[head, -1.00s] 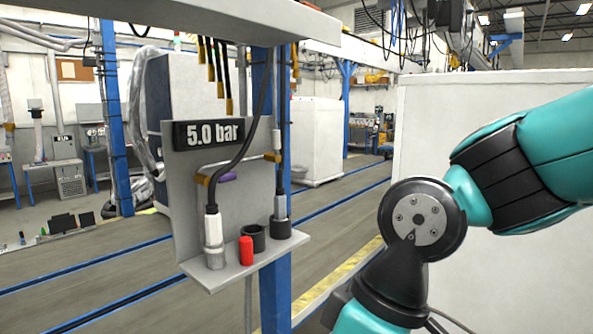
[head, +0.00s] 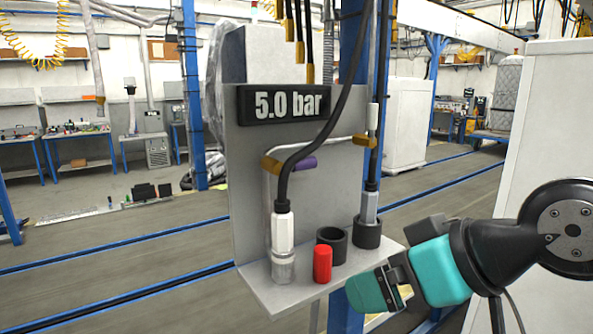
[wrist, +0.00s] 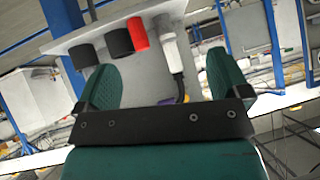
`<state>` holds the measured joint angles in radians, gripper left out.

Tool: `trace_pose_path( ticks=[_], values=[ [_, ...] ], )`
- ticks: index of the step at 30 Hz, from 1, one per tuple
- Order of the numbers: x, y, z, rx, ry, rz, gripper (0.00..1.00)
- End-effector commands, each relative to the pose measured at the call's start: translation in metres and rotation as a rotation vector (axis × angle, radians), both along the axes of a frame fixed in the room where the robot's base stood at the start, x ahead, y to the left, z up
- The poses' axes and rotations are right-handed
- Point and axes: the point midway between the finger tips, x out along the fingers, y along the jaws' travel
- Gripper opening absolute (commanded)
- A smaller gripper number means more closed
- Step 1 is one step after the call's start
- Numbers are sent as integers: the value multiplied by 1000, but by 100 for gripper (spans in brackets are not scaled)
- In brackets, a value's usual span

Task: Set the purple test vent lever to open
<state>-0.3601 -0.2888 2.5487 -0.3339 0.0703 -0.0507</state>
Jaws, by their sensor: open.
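The purple lever (head: 303,165) is a short stub on the grey panel (head: 250,165), right of a brass fitting and partly behind a black hose. A small purple patch of the lever (wrist: 167,101) shows in the wrist view, mostly hidden. My gripper (head: 382,290) is open and empty, below and to the right of the lever, by the shelf's right end in the picture. In the wrist view its two green fingers (wrist: 160,75) are spread apart, with the panel and fittings beyond them. Nothing is between the fingers in contact.
A display (head: 284,103) reads 5.0 bar. The shelf (head: 300,292) holds a white hose connector (head: 283,235), a red cylinder (head: 322,264), an open black cup (head: 331,242) and a second connector in a black cup (head: 367,233). Black hose (head: 322,135) crosses the panel front. A white cabinet stands at right.

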Motion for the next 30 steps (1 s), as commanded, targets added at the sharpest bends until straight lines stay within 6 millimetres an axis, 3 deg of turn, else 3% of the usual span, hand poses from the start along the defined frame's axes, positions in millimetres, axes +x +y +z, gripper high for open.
trace_pose_path(
  ticks=[4, 10, 16, 25, 30],
  values=[
    [37, 10, 28, 140, -325, -64, 94],
    [55, 13, 70, 260, -614, -111, 94],
    [61, 15, 86, 289, -685, -122, 94],
    [82, 30, 90, 286, -676, -122, 94],
    [115, 53, 86, 288, -681, -120, 94]
  ],
)
